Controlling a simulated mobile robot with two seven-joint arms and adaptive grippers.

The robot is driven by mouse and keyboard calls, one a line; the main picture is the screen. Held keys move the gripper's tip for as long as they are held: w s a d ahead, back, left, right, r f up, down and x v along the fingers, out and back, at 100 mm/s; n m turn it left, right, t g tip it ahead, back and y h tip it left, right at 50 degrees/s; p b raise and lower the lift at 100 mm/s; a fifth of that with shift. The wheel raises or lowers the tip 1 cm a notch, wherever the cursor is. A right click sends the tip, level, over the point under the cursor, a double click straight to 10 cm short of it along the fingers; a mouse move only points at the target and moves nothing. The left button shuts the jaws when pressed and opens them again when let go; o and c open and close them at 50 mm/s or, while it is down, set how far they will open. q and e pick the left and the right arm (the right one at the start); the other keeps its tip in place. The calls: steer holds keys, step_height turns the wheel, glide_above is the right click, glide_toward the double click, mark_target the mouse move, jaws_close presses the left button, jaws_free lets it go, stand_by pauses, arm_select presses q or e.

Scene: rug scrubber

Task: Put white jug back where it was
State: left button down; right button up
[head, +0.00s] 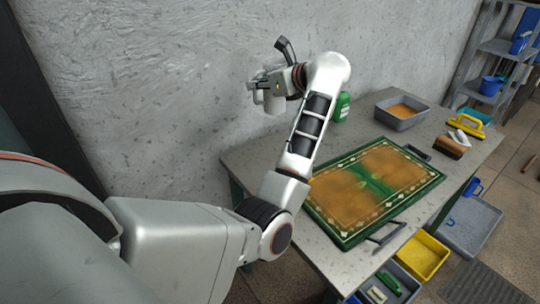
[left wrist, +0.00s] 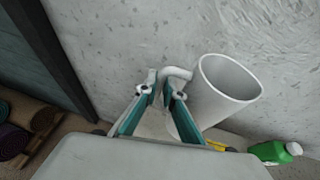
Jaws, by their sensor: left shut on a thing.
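The white jug (head: 273,102) is near the grey wall, at the back left end of the table, partly hidden by my gripper and arm in the head view. In the left wrist view the jug (left wrist: 229,84) has its open mouth facing up toward the camera and its handle (left wrist: 176,73) on the left side. My left gripper (head: 262,84) is shut on the jug's handle; its two fingers (left wrist: 163,98) sit either side of it. I cannot tell whether the jug's base touches the table. My right gripper is not in view.
The grey table (head: 330,262) holds a green-edged rug (head: 345,200) on a board with handles, a green bottle (head: 341,107), a grey basin (head: 388,119), a brown brush (head: 450,147) and a yellow brush (head: 470,124). Yellow and blue bins (head: 422,256) stand at the front right. The wall is close behind.

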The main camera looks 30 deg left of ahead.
arm_select(q)
step_height(320, 180, down, 6)
steer(key=b, duration=0.3)
steer(key=shift+a+f, duration=0.1)
steer(key=shift+f, duration=0.1)
step_height(320, 180, down, 13)
steer(key=b, duration=0.7)
steer(key=shift+f, duration=0.2)
steer(key=c, duration=2.2)
jaws_free()
